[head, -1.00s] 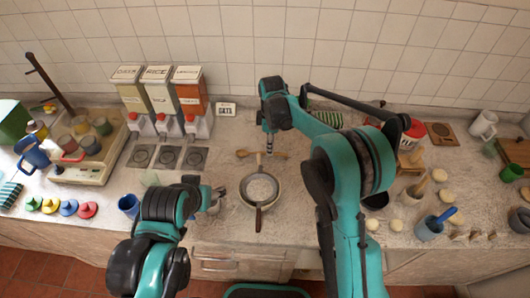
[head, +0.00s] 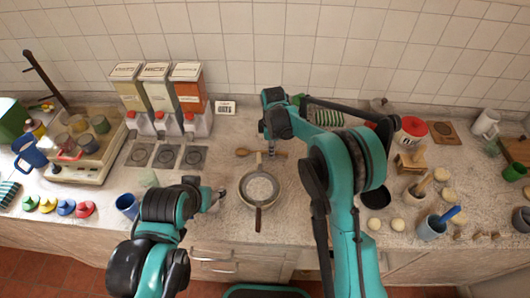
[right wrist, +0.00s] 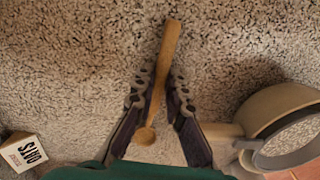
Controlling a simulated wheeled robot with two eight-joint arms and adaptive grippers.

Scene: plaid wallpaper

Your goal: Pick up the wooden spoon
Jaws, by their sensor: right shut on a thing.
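The wooden spoon (head: 242,152) lies on the speckled counter behind the pan, its bowl to the left in the head view. In the right wrist view the spoon (right wrist: 161,85) runs between the two fingers, bowl near the palm side and handle tip beyond the fingertips. My right gripper (right wrist: 158,82) is shut on its handle; it also shows from above in the head view (head: 271,150). I cannot see any gap between spoon and counter. My left gripper (head: 215,196) hangs over the counter's front, left of the pan, and its fingers are too small to read.
A pan with a sieve (head: 246,203) stands just in front of the spoon. The dispensers (head: 160,95) stand at the back left, with a small OATS card (head: 225,107) beside them. Mugs and jars crowd the right side. Bare counter lies left of the spoon.

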